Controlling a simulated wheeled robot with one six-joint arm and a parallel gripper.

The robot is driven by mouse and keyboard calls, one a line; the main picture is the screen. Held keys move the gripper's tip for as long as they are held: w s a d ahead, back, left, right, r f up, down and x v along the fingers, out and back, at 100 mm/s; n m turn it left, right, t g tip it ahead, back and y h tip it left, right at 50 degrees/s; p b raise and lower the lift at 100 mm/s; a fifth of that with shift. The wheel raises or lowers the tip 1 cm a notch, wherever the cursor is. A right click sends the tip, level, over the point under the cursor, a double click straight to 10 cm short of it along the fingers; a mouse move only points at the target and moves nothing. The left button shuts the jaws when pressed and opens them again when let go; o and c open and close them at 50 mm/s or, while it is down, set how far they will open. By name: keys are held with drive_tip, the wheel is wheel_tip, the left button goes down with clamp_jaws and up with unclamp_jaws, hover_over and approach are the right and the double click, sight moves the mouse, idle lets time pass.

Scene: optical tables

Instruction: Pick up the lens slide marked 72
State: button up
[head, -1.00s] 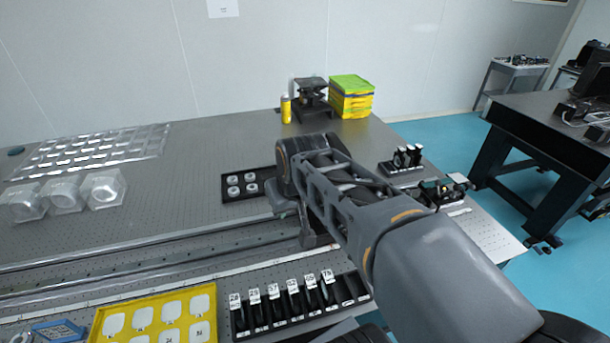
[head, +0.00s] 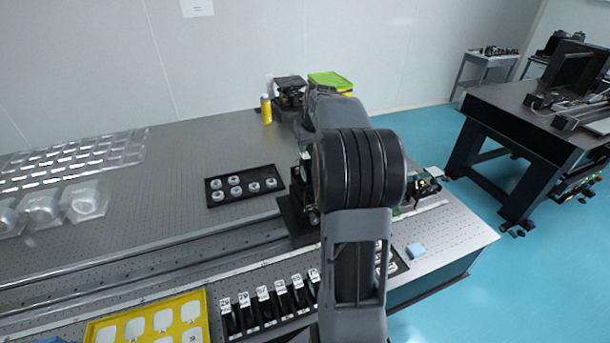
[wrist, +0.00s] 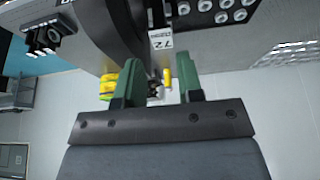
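The lens slide marked 72 shows in the wrist view as a white label (wrist: 161,40), upside down, against dark parts. My gripper (wrist: 158,66) has two green fingers, which stand apart with a gap wider than the label. The label lies just beyond the fingertips and in line with the gap. I see no finger touching it. The slide's body is hard to tell from the dark parts around it. In the head view my arm hides the gripper and the slide.
A black rack (head: 232,328) holds several labelled slides at the front, beside a yellow tray (head: 205,303). A black tray (head: 210,201) of white rings lies behind the rail. A dark stage (head: 296,222) stands on the rail. A yellow can (head: 266,109) stands at the back.

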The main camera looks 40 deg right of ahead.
sight(305, 155)
drive_tip(key=shift+p+x, duration=1.25)
drive_tip(key=shift+x, duration=2.25)
drive_tip(key=shift+w+a+r, duration=0.1)
clamp_jaws()
